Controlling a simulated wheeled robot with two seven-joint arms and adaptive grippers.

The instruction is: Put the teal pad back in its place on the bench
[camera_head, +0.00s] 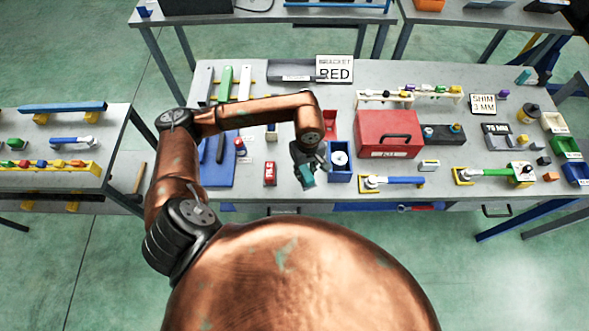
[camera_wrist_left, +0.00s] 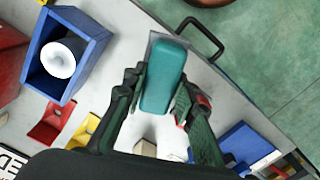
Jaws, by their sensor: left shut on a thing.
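The teal pad (camera_wrist_left: 163,76) is an oblong rounded block between the fingers of my left gripper (camera_wrist_left: 160,105) in the left wrist view. The gripper is shut on it. In the head view, the left gripper (camera_head: 308,170) hangs over the front part of the bench (camera_head: 335,203), just left of a blue bin, and the pad (camera_head: 306,175) shows below the fingers. A grey patch lies around the pad's far end in the wrist view; I cannot tell whether the pad touches it. My right gripper is not in view.
The blue bin (camera_head: 340,176) holding a white round thing stands close to the right of the gripper. A red toolbox (camera_head: 388,135) stands farther right. A red block (camera_head: 270,173) and a blue board (camera_head: 218,172) lie to the left. The bench's front edge is close.

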